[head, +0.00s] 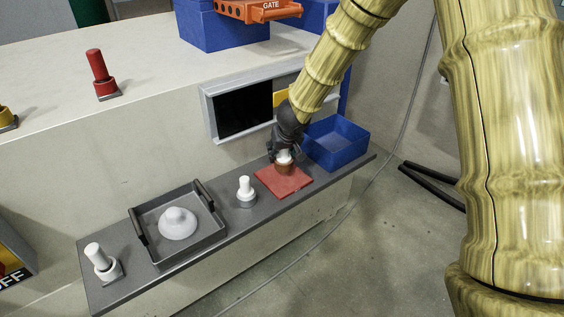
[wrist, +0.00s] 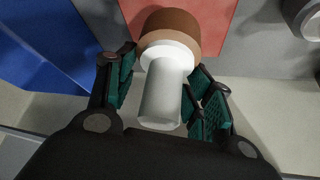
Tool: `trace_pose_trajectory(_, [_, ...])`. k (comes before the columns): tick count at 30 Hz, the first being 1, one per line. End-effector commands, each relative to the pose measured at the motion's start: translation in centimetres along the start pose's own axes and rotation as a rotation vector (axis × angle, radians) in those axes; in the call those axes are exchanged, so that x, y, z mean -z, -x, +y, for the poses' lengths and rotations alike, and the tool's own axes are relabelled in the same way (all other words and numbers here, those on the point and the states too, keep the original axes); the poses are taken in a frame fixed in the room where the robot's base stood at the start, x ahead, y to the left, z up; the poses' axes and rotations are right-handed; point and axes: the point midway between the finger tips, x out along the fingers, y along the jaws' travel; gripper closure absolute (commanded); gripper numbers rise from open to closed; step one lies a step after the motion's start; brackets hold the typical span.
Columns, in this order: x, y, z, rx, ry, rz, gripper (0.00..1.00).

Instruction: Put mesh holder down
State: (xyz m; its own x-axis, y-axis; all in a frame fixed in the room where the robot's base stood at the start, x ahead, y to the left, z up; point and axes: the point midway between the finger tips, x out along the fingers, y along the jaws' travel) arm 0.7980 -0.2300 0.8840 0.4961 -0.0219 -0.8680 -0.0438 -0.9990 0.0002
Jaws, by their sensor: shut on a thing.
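The held piece, which I take for the mesh holder (head: 284,167), has a white stem and a brown round base. In the wrist view its white stem (wrist: 160,95) stands between the green-padded fingers, with the brown base (wrist: 172,30) beyond them. My gripper (head: 283,155) is shut on the stem, with the piece roughly upright. The brown base is over the red mat (head: 292,184) on the grey shelf; I cannot tell whether it touches the mat. The red mat also shows in the wrist view (wrist: 215,15).
A blue bin (head: 337,143) stands just right of the mat. A white peg on a grey base (head: 246,190) stands to the left, then a dark tray (head: 205,240) with a pale domed piece, then another white peg (head: 100,258). A framed black screen (head: 243,112) is behind.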

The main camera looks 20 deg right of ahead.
Motion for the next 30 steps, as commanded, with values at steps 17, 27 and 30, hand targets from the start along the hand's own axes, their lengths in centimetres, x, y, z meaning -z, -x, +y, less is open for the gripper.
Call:
trace_pose_trajectory(17, [-1.4, -3.3, -0.2, -0.001, 0.000, 0.001, 0.78])
trace_pose_trajectory(27, [-1.6, -3.5, -0.1, 0.000, 0.000, 0.000, 0.27])
trace_pose_trajectory(30, [-1.6, -3.5, -0.1, 0.000, 0.000, 0.000, 0.27])
